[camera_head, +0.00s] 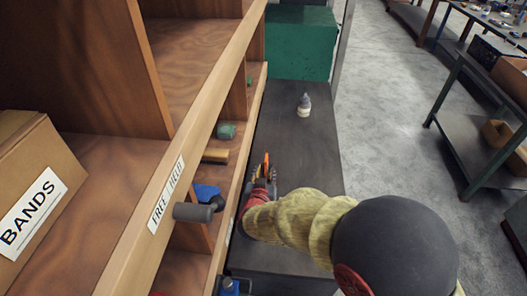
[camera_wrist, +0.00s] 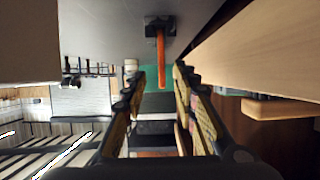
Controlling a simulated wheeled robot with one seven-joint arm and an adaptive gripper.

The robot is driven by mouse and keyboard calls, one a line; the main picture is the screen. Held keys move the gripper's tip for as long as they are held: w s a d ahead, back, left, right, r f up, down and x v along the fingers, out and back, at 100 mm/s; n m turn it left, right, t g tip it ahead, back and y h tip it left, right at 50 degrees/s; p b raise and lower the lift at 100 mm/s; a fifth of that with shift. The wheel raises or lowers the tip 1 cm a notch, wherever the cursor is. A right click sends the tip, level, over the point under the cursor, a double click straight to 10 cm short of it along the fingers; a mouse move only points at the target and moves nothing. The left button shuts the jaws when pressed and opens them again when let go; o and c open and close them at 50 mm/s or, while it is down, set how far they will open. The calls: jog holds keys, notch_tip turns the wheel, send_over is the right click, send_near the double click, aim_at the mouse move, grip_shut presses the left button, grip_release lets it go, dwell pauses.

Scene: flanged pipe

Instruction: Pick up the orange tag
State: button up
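The orange tag (camera_wrist: 160,47) shows in the wrist view as a narrow orange strip joined to a dark square base (camera_wrist: 160,22) on the grey bench top. That view looks upside down. My gripper (camera_wrist: 158,74) is open, with one finger on each side of the picture and nothing between the pads. The tag lies ahead of the fingertips, roughly in line with the gap. In the head view the orange tag (camera_head: 266,160) shows just beyond my gripper (camera_head: 261,178). My gripper hides its lower part, and I cannot tell whether they touch.
The wooden shelf unit (camera_head: 205,130) runs close along the left of my gripper. A grey cylinder (camera_head: 193,212) sticks out from its rail. A small bottle (camera_head: 304,104) and a green box (camera_head: 300,45) stand farther along the bench (camera_head: 300,150). Bench space to the right is clear.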

aim_at(266, 164)
jog(key=shift+x, duration=0.85)
jog(key=b+x, duration=0.2)
jog(key=x, duration=0.4)
jog(key=shift+a, duration=0.2)
jog(key=shift+s, duration=0.1)
jog(key=c, duration=0.3)
jog(key=c, duration=0.4)
grip_shut()
